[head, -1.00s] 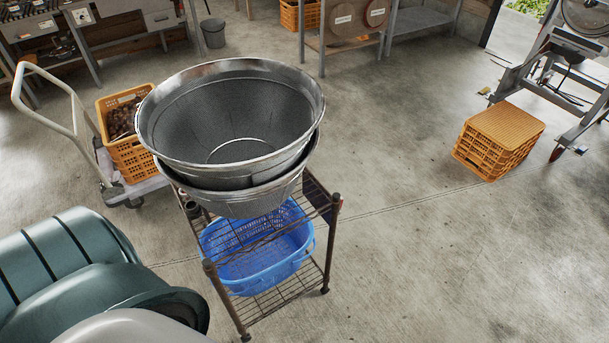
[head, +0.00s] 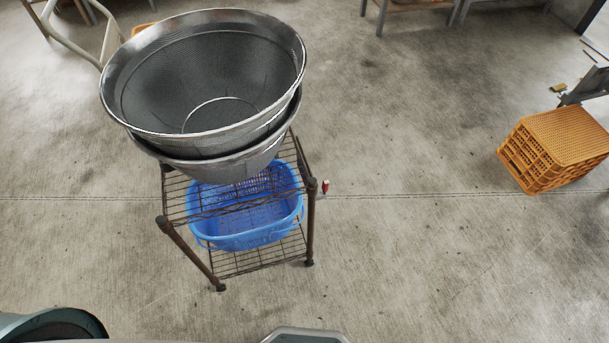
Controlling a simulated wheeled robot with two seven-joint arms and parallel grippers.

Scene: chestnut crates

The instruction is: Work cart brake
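A wire shelf cart (head: 311,222) with dark posts stands left of centre. Its far right corner shows a small red piece (head: 325,186) low by the post; I cannot tell whether this is a brake lever or how it is set. The near feet are small and dark, with no clear lever. Two nested metal mesh strainers (head: 205,75) sit on top and hide the cart's far left part. A blue plastic basket (head: 246,240) rests on the lower shelf. A pale-handled cart (head: 75,40) is cut off at the upper left. Neither gripper is in view.
Table legs show along the top edge. The concrete floor (head: 420,250) between the wire cart and crates is clear.

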